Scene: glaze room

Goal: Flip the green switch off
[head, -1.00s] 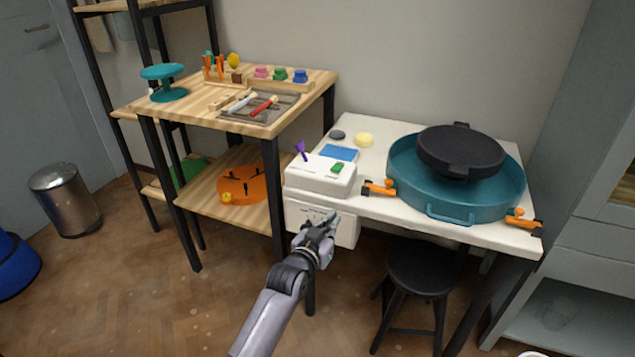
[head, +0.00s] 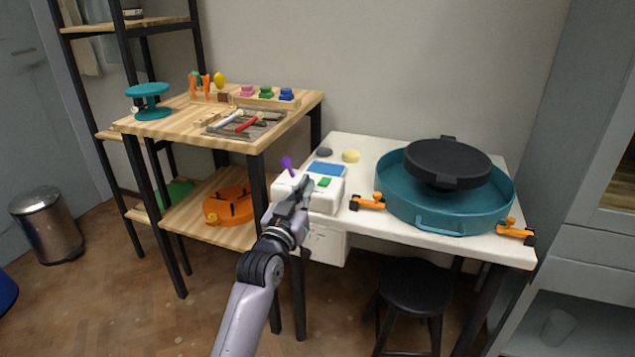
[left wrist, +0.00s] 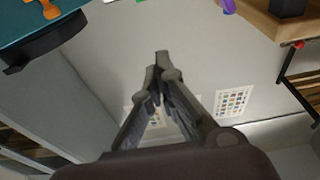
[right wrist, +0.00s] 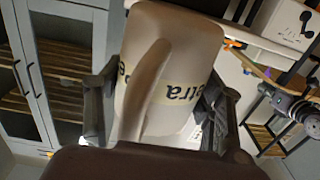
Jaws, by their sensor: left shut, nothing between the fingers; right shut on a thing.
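The green switch (head: 323,182) sits on top of a white box (head: 324,205) at the left front of the white table. A purple lever (head: 287,164) stands on the same box, and a purple piece (left wrist: 228,5) shows at the top of the left wrist view. My left gripper (head: 304,186) is shut and empty, in front of the box and just left of the switch in the head view; I cannot tell whether it touches the box. Its shut fingers (left wrist: 158,70) fill the left wrist view's middle. My right gripper (right wrist: 158,100) is shut on a beige jug (right wrist: 190,50) with a handle.
A teal basin (head: 450,215) with a black round thing (head: 447,160) and orange clamps stands on the white table (head: 400,225), right of the box. A wooden table (head: 180,126) with tools is to the left. A black stool (head: 410,290) stands under the white table.

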